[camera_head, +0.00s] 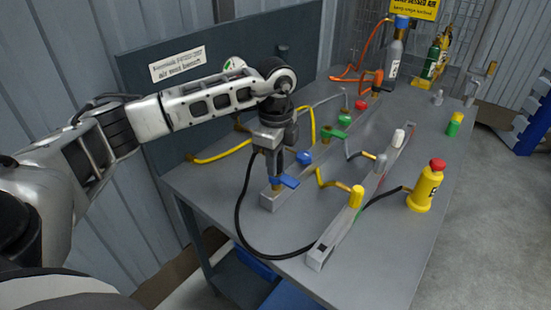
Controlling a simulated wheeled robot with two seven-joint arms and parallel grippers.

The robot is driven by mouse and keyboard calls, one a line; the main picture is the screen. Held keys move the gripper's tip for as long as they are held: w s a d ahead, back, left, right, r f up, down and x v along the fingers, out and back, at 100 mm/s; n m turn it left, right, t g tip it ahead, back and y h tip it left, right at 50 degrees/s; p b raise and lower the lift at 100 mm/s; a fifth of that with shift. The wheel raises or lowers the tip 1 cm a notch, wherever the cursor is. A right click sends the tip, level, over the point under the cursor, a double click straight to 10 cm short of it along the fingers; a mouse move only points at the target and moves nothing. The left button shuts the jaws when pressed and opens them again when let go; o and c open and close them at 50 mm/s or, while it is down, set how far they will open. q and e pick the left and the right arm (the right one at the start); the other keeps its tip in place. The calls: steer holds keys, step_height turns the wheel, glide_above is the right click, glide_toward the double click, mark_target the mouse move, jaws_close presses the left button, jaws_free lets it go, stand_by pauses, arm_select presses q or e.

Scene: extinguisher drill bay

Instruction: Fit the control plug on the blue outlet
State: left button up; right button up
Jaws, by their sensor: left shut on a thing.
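My left gripper (275,170) comes down from above over the near end of the grey outlet rail (270,203). It is shut on the plug at the end of the black hose; the jaws mostly hide this plug. Directly under the jaws is the near outlet with a blue lever (290,181). The plug looks in line with this outlet, but I cannot tell whether it is seated. The black hose (239,215) loops down over the bench's front and back to a yellow unit with a red top (424,190). My right gripper is out of view.
A blue cap (304,158) lies close beside the gripper. Green and red outlets stand farther along the rail. The bench's right front is clear.

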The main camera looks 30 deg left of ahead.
arm_select(q)
steer(key=shift+f, duration=0.15)
steer(key=o, duration=1.1)
